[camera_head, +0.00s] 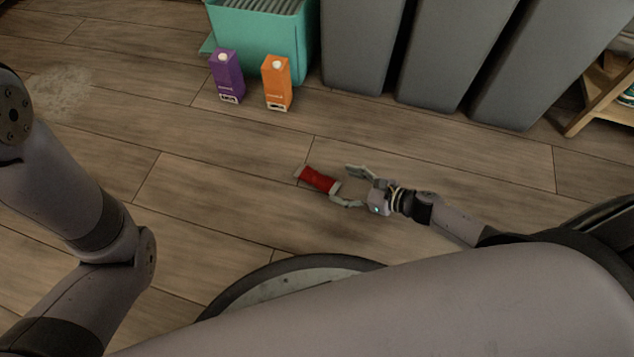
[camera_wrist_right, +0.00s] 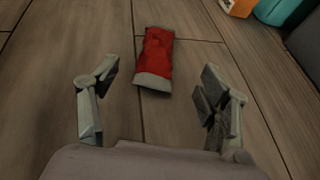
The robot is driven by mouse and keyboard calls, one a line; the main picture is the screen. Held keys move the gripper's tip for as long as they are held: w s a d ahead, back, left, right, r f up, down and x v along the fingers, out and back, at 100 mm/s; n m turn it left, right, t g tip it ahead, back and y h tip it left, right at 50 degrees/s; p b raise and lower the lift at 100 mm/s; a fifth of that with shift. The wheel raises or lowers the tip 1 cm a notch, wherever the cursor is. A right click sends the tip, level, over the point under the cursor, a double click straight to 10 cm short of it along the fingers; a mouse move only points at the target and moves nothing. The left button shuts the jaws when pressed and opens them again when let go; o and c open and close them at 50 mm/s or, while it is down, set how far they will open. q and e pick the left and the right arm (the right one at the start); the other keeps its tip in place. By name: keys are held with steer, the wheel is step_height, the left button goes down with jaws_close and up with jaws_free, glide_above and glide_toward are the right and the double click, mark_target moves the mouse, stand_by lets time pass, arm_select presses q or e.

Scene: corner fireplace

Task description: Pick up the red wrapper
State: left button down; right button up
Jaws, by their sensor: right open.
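The red wrapper (camera_head: 318,179) lies flat on the wooden floor, with pale ends and a red middle. My right gripper (camera_head: 347,186) is open beside it, low over the floor, with its fingers pointing toward the wrapper's near end. In the right wrist view the wrapper (camera_wrist_right: 157,58) lies ahead of the open fingers of my right gripper (camera_wrist_right: 163,90), roughly between their lines and a little left of centre. Nothing is between the fingers. My left arm shows at the left of the head view, but its gripper is out of view.
A purple carton (camera_head: 227,77) and an orange carton (camera_head: 276,83) stand on the floor before a teal bin (camera_head: 255,40). Tall grey bins (camera_head: 440,55) stand behind. A wooden shelf (camera_head: 600,95) is at the right. The floor around the wrapper is clear.

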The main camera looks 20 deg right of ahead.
mark_target(319, 178)
steer(key=x, duration=0.3)
steer(key=shift+s+b, duration=0.1)
steer(key=shift+b, duration=0.3)
steer(key=b+x, duration=0.2)
steer(key=x, duration=0.2)
steer(key=shift+a+b, duration=0.15)
steer(key=shift+b, duration=0.25)
steer(key=shift+w+a+f, duration=0.1)
steer(key=shift+w+a, duration=0.2)
steer(key=shift+w, duration=0.1)
steer(key=shift+c, duration=0.5)
steer(key=c, duration=0.7)
